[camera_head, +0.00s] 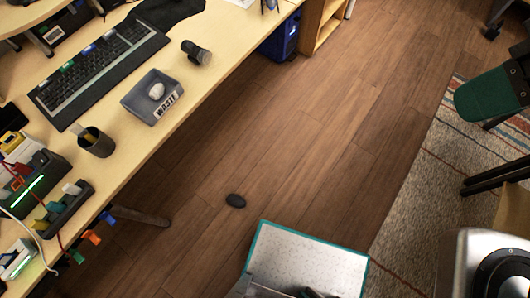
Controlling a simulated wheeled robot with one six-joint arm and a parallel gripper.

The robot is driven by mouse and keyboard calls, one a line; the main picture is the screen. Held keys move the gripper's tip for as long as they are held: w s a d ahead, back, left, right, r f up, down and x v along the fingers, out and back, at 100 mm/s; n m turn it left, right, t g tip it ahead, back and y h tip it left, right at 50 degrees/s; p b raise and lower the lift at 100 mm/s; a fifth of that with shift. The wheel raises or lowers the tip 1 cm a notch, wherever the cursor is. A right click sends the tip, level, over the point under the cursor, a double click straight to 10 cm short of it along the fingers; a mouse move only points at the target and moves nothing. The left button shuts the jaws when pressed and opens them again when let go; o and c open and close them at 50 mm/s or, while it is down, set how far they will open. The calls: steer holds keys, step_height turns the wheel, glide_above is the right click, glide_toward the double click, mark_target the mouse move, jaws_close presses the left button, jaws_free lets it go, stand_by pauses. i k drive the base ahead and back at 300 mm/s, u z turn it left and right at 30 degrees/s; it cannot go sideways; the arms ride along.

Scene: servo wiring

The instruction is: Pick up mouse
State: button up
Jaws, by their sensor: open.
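A small dark oval object that looks like the mouse (236,201) lies on the wooden floor, just below the middle of the view. It is apart from the desk and from the teal-edged white panel, and nothing covers it.
The desk (218,62) at left carries a keyboard (95,68), a tray labelled WASTE (140,108) and a dark cup (96,143). A teal-edged white panel (310,262) is below right of the mouse. A rug (415,205) lies at right. Floor around the mouse is clear.

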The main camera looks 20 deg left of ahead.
mark_target(237, 201)
steer(key=z, duration=0.4)
steer(key=k, duration=1.1)
steer(key=u, duration=2.65)
steer(key=i, duration=1.15)
steer(key=z, duration=2.45)
